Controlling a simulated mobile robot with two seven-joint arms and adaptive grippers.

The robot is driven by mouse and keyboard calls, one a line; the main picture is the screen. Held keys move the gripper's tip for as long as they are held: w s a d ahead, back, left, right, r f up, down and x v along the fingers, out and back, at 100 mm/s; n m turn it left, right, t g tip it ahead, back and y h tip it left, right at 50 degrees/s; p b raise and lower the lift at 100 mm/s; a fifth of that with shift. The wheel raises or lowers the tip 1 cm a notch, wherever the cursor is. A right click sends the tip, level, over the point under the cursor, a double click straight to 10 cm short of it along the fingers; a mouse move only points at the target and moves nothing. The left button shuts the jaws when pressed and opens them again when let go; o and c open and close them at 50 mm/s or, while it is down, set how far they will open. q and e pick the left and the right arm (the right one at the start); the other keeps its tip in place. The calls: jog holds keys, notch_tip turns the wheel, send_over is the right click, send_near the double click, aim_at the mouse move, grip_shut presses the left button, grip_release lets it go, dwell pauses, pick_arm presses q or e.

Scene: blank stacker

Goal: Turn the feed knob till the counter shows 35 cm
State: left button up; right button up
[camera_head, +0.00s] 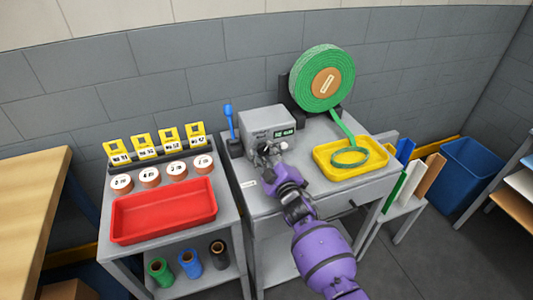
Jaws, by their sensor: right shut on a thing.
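The grey feeder box (260,120) stands on the middle table. Its small counter (284,134) shows lit green digits on the front, too small to read. My right gripper (268,150) is at the front of the box, just below the counter, shut on the feed knob, which the fingers mostly hide. A green band runs from the big green roll (322,76) behind the box down to a loose coil (349,157) in the yellow tray (378,162). My left gripper is not in view.
A red tray (163,211), several marked rolls and yellow tags sit on the left table. A blue-handled tool (229,118) stands left of the box. Coloured boards (407,180) and a blue bin (468,173) are at the right. The table front left of my arm is mostly clear.

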jog(key=shift+w+r, duration=0.2)
jog(key=shift+r, duration=0.4)
jog(key=o, duration=1.1)
jog(key=shift+d, duration=0.15)
jog(key=shift+c, duration=0.2)
jog(key=shift+f, duration=0.15)
jog(key=shift+s+f, duration=0.1)
jog(key=shift+f, duration=0.15)
jog(key=shift+s+d+f, duration=0.15)
jog(key=shift+s, duration=0.4)
jog(key=v, duration=1.1)
jog(key=shift+r, duration=0.25)
